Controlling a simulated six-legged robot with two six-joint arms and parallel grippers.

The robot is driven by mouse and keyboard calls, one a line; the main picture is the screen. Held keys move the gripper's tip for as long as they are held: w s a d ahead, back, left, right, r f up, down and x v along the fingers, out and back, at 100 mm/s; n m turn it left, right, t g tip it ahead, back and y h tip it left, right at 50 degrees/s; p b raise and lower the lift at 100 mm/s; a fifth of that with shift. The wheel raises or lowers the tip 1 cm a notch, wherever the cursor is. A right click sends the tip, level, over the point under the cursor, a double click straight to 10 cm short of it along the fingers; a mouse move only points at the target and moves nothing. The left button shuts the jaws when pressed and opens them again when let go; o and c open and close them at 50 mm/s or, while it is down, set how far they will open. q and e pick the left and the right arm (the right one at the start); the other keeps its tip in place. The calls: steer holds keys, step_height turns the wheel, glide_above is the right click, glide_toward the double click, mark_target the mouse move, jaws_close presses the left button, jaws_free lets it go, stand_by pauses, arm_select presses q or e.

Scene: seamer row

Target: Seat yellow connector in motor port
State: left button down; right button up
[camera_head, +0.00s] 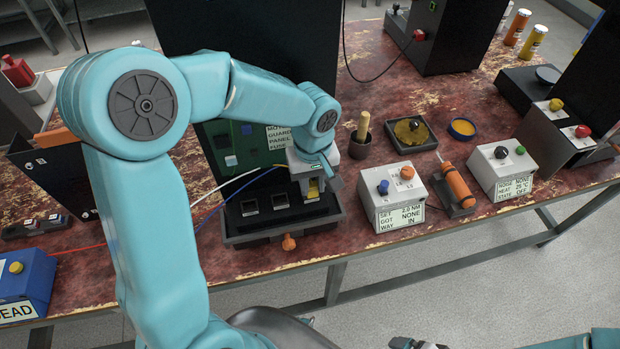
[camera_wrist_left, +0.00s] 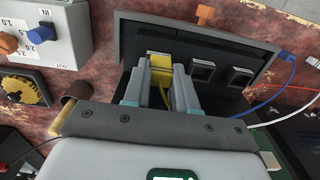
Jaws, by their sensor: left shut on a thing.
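The yellow connector (camera_wrist_left: 160,68) is between the two fingers of my left gripper (camera_wrist_left: 158,88), which is shut on it. In the head view, my left gripper (camera_head: 313,184) points down at the right end of the dark port tray (camera_head: 262,234), and a bit of the connector (camera_head: 313,190) shows. The connector is over or at the rightmost port position; the fingers hide that opening, so I cannot tell how deep it sits. Two square ports (camera_wrist_left: 202,72) beside it are empty. A teal and dark part of my right arm shows at the bottom edge, its jaws unclear.
An orange knob (camera_head: 289,242) sticks out of the tray's front. A green board (camera_head: 235,145) stands behind. White, blue and red wires run left. To the right are a torque box (camera_head: 395,195), an orange driver (camera_head: 456,186) and a second box (camera_head: 502,167).

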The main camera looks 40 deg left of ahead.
mark_target(310, 185)
arm_select(q)
steer(key=shift+w+a, duration=0.7)
steer(key=shift+a, duration=0.1)
step_height(310, 185, down, 3)
steer(key=shift+f+p, duration=0.1)
steer(key=shift+p, duration=0.2)
steer(key=shift+f, duration=0.2)
steer(key=shift+f+b, duration=0.2)
steer(key=shift+b, duration=0.1)
steer(key=c, duration=0.9)
jaws_free()
step_height(310, 185, up, 13)
steer(key=shift+f+p, duration=0.2)
steer(key=shift+p, duration=0.2)
steer(key=shift+s+f, duration=0.1)
steer(key=shift+s, duration=0.05)
